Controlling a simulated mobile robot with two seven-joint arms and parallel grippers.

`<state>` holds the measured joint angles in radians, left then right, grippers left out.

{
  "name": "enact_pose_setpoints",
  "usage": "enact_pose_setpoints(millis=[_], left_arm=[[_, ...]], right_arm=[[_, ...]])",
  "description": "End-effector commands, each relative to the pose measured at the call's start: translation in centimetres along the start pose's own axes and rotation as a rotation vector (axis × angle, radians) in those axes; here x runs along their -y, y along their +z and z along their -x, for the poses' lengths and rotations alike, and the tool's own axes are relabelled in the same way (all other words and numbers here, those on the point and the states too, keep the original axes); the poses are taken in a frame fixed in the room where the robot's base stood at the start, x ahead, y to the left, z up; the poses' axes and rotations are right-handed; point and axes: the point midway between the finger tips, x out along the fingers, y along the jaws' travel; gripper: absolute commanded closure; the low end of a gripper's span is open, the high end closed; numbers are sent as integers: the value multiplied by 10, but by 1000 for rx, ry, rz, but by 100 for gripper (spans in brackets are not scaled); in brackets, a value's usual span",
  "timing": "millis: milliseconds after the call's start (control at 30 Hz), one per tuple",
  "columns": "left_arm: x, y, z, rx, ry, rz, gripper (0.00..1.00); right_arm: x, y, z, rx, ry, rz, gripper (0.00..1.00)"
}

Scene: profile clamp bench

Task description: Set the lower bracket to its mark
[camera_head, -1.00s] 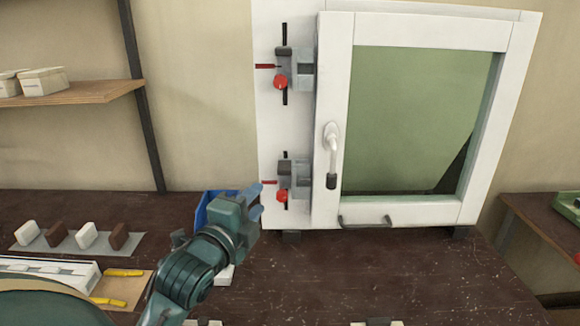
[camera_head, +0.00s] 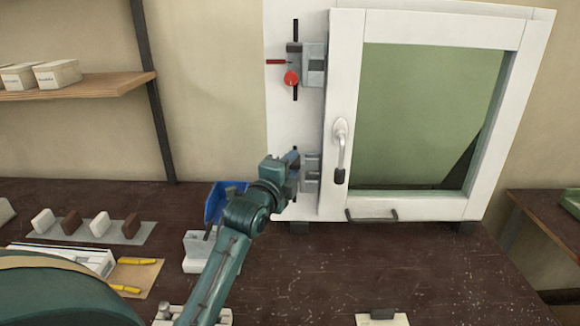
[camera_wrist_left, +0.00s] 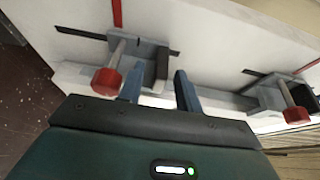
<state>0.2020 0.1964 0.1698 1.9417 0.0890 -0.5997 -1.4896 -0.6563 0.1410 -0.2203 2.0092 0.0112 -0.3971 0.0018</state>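The lower bracket (camera_head: 311,173) is a grey clamp on the white frame's left upright, partly hidden behind my left gripper (camera_head: 290,163). In the left wrist view, the bracket (camera_wrist_left: 150,50) has a red knob (camera_wrist_left: 105,80) and sits on a black slot, with a red mark line (camera_wrist_left: 117,12) beside it. My left gripper (camera_wrist_left: 158,82) is open, its two blue fingers apart and close to the bracket's grey block; I cannot tell whether they touch it. The lower mark is hidden in the head view. My right gripper is not in view.
The upper bracket (camera_head: 312,65) with its own red knob and mark sits higher on the same upright. A white handle (camera_head: 341,150) is on the window frame (camera_head: 420,207). A blue bin (camera_head: 218,200) stands left of the arm.

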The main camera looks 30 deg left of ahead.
Motion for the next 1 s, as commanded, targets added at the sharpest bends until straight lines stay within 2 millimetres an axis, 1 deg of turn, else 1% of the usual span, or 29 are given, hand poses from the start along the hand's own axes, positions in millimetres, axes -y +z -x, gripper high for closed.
enact_pose_setpoints(millis=[167,433,600,1000], left_arm=[[0,0,0,0,0,0,65],[0,0,0,0,0,1,87],[0,0,0,0,0,1,100],[-1,0,0,0,1,0,100]], right_arm=[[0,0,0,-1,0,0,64],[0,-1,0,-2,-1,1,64],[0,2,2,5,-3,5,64],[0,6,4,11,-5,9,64]])
